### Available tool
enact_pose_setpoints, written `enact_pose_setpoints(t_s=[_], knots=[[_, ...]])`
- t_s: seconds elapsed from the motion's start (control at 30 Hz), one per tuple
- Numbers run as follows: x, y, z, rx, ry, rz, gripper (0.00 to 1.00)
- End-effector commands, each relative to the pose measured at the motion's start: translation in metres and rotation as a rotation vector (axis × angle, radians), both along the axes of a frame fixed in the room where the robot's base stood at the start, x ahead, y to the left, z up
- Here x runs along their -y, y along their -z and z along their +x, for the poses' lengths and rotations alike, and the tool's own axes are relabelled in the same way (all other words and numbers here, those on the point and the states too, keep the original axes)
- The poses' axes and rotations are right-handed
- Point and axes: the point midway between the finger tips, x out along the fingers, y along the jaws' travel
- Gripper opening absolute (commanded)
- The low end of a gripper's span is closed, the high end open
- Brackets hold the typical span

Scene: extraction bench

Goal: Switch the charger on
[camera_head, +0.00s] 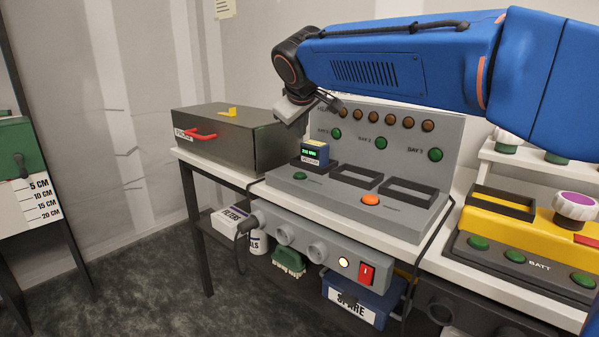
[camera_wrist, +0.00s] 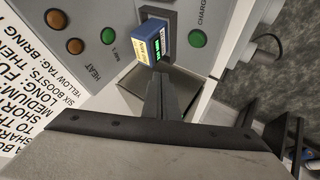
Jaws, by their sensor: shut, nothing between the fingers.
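The grey charger (camera_head: 400,222) stands on the bench, with bays on its top and a sloped back panel. A blue battery pack (camera_head: 314,152) with a lit green display sits in the left bay; it also shows in the wrist view (camera_wrist: 155,40). A green button (camera_head: 300,176) is in front of it, and in the wrist view a green button (camera_wrist: 197,38) lies beside the "CHARGE" lettering. An orange button (camera_head: 371,199) is on the charger's front. My gripper (camera_wrist: 160,78) is shut and empty, its tips near the pack; whether they touch anything is unclear.
A dark metal box (camera_head: 235,145) with a red handle stands left. A yellow unit (camera_head: 535,235) stands right. A blue bin (camera_head: 365,297) is underneath.

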Motion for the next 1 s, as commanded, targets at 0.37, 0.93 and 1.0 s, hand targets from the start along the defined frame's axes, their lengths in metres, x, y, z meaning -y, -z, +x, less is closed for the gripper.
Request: enact_pose_setpoints(t_s=[0.37, 0.93, 1.0], knots=[[0.0, 0.001, 0.0, 0.0, -0.001, -0.001, 0.0], [0.0, 0.058, 0.0, -0.002, 0.0, -0.001, 0.0], [0.0, 0.065, 0.0, -0.001, -0.001, -0.001, 0.0]])
